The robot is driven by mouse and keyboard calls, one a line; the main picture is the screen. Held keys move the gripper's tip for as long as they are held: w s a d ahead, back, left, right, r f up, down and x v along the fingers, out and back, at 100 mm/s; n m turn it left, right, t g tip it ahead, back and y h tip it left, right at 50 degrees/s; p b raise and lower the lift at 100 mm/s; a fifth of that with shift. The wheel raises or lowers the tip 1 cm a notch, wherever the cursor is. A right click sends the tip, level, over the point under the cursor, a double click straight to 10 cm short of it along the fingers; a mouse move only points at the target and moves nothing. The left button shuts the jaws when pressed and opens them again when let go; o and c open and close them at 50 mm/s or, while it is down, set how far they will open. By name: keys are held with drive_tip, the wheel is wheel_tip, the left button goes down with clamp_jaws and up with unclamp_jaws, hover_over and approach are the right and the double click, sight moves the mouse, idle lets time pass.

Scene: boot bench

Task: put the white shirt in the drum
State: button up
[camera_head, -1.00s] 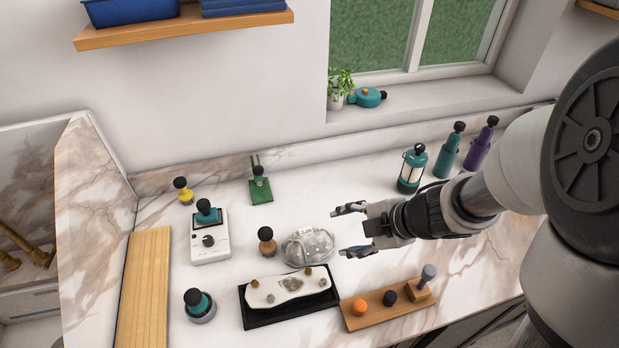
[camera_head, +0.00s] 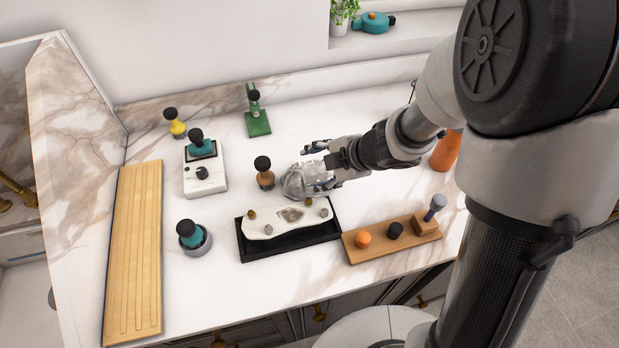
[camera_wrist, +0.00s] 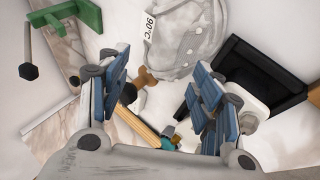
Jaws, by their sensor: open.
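A pale, whitish-grey rounded bundle (camera_head: 297,182) lies on the marble counter behind the black tray. In the wrist view this bundle (camera_wrist: 185,38) looks creased and stitched, with a tag reading 90°C; it is the only thing I see that could be the white shirt. My gripper (camera_head: 319,166) is open at the bundle's right side, its fingers overlapping it in the head view. In the wrist view the blue-padded fingers of my gripper (camera_wrist: 160,85) are apart, with the bundle beyond them. I cannot tell whether they touch it. I recognise no drum.
The black tray (camera_head: 243,240) holds a white plate with small knobs. A wooden block (camera_head: 390,241) with knobs is to its right. A brown-based stamp (camera_head: 264,177) stands close left of the bundle. A white device (camera_head: 204,177) and green stand (camera_head: 258,124) are farther left and back.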

sight(310, 171)
drive_tip(key=b+x, duration=0.1)
drive_tip(key=x, duration=0.3)
drive_tip(key=shift+s+d+f+b, duration=0.1)
drive_tip(key=shift+d+b, duration=0.15)
drive_tip(key=shift+b, duration=0.15)
drive_tip(key=shift+c, duration=0.4)
clamp_jaws()
